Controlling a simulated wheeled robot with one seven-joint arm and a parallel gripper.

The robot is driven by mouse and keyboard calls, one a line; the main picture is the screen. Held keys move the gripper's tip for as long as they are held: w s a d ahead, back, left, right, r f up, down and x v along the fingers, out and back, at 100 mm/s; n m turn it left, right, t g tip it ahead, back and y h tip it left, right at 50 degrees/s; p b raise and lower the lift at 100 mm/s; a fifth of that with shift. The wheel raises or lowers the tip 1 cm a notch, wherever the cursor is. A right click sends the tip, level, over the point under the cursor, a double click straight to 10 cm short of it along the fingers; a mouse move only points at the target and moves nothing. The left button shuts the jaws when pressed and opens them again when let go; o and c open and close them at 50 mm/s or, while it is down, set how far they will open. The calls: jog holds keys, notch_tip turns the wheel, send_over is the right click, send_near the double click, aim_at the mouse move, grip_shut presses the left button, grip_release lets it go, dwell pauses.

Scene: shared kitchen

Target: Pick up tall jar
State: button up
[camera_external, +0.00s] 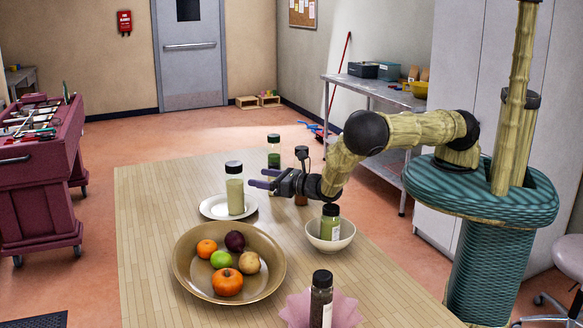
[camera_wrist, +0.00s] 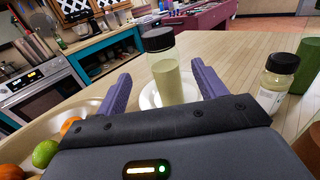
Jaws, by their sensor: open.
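A tall jar (camera_external: 235,192) with a black lid and pale green contents stands upright on a white plate (camera_external: 211,207). In the wrist view the jar (camera_wrist: 167,82) appears ahead, framed between my two purple fingers. My gripper (camera_external: 262,178) is open and empty, just right of the jar in the external view, with its fingers pointing towards it. In the wrist view the plate (camera_wrist: 149,99) shows around the jar's foot, partly hidden by my gripper. I cannot tell whether the fingertips reach beside the jar.
A fruit bowl (camera_external: 184,268) stands in front. Another jar (camera_external: 330,224) sits in a small bowl (camera_external: 345,239) under my arm. A dark jar (camera_external: 321,300) stands in front. The table's left side (camera_external: 145,195) is clear.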

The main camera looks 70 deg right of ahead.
jog(key=m, duration=0.1)
jog(key=m+g+h+p, duration=0.45)
jog(key=m+p, duration=0.55)
jog(key=m, duration=1.8)
send_near(308, 171)
jog(key=w, duration=0.4)
jog(key=d+f+m+t+b, duration=0.1)
jog(key=b, duration=0.1)
jog(key=w+d+f+m+t+y+b, duration=0.1)
jog(key=m+b, duration=0.1)
jog(key=b, duration=0.1)
jog(key=w+d+f+m+t+y+b, duration=0.1)
jog(key=m+b, duration=0.1)
jog(key=shift+y+b, duration=0.25)
jog(key=shift+b, duration=0.05)
jog(key=m+y+b, duration=0.1)
jog(key=t+y+b, duration=0.1)
jog(key=b, duration=0.1)
jog(key=shift+s+d+f+m+t, duration=0.1)
jog(key=shift+d+f+m+t, duration=0.05)
jog(key=shift+d+m+t, duration=0.2)
jog(key=shift+w+b, duration=0.6)
jog(key=shift+w, duration=0.25)
